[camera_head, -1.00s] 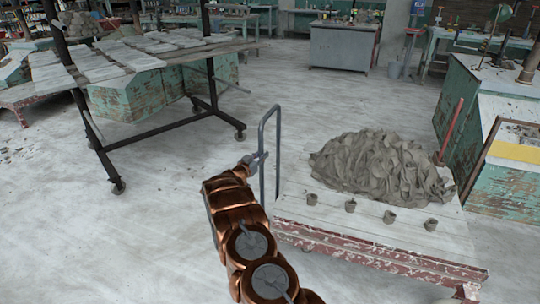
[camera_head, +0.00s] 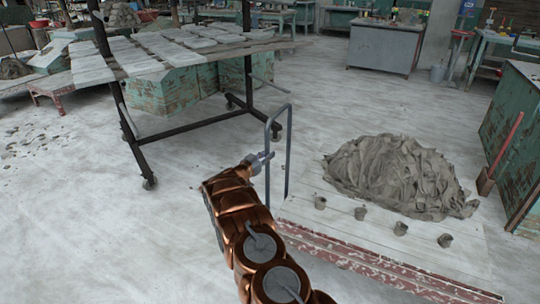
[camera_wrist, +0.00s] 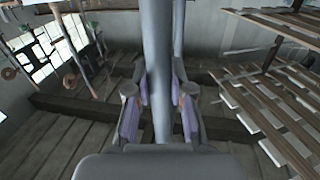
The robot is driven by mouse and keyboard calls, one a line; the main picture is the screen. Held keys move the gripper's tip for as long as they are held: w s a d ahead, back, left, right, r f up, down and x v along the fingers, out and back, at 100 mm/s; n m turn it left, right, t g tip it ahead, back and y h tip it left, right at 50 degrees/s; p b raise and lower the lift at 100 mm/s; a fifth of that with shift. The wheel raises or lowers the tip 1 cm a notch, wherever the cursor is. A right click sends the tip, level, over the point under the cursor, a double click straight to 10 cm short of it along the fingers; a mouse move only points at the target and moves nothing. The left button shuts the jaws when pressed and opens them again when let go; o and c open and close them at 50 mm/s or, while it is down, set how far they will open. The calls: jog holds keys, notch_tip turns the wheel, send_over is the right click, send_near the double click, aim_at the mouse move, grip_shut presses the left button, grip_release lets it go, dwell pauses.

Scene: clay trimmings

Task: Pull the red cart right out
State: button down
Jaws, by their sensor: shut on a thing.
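The red cart (camera_head: 372,262) is a low platform with a pale plank top and chipped red edges, at the lower right of the head view. A large grey clay heap (camera_head: 395,175) and several small clay cups (camera_head: 361,212) sit on it. Its grey tubular handle (camera_head: 289,140) rises at the left end. My gripper (camera_head: 264,160) is shut on the handle's near upright. In the wrist view the upright (camera_wrist: 157,50) runs between the two fingers (camera_wrist: 160,100).
A rack table with pale slabs (camera_head: 165,48) on black wheeled legs stands at the left. A green cabinet (camera_head: 515,125) and a red-handled shovel (camera_head: 505,145) are at the right, apart from the cart. Open floor (camera_head: 90,235) lies at the left and front.

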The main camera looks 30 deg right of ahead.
jog(key=shift+w+r, duration=0.1)
jog(key=c, duration=1)
grip_release()
jog(key=v, duration=1.2)
